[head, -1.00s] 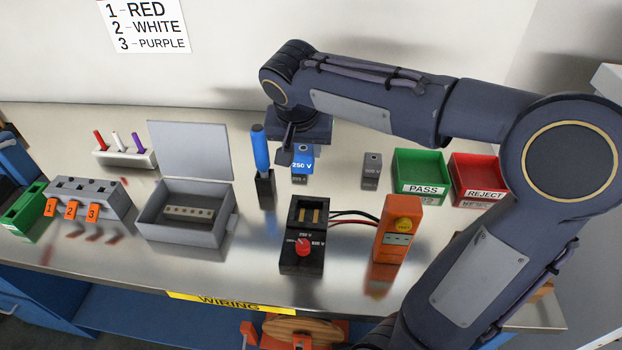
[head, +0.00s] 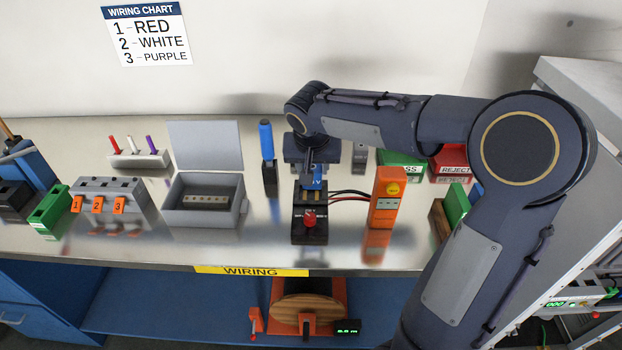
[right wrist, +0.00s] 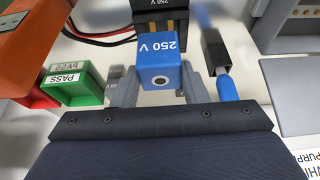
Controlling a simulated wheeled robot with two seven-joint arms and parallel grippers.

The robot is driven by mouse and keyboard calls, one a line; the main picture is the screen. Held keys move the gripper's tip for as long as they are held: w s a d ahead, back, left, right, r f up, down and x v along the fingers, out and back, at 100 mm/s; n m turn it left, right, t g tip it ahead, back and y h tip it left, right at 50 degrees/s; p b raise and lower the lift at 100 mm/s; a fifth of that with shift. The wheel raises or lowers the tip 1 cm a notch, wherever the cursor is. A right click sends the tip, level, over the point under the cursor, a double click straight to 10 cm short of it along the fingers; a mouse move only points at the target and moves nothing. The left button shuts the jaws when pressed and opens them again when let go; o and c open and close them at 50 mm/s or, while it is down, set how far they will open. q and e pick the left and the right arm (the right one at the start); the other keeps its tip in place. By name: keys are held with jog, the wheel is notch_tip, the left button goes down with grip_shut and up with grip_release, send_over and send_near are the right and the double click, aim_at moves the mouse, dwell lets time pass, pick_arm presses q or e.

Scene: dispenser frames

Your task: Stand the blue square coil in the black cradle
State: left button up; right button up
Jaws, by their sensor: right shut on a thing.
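The blue square coil (head: 317,178), marked 250 V, is held by my right gripper (head: 312,165). In the right wrist view the coil (right wrist: 158,70) sits between the two grey fingers (right wrist: 160,88), its face with a round hole towards the camera. The black cradle (head: 310,222) has a red knob on its front and brass contacts on top. In the head view the coil is just behind and above those contacts, which still show. The right wrist view shows part of the cradle (right wrist: 165,22) beyond the coil. I cannot tell whether they touch. My left gripper is out of view.
An orange tester (head: 386,198) stands right of the cradle, joined by red and black wires. A blue-handled tool in a black holder (head: 269,175) stands to the left. A grey open box (head: 205,215) is further left. The green PASS bin (head: 402,163) and red REJECT bin (head: 452,165) are behind right.

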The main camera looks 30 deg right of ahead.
jog(key=x, duration=0.6)
jog(key=w+x, duration=0.1)
jog(key=x, duration=0.2)
jog(key=shift+d, duration=0.1)
jog(key=shift+f, duration=0.2)
jog(key=shift+f, duration=0.2)
jog(key=o, duration=1.1)
jog(key=shift+c, duration=0.2)
jog(key=shift+r, duration=0.1)
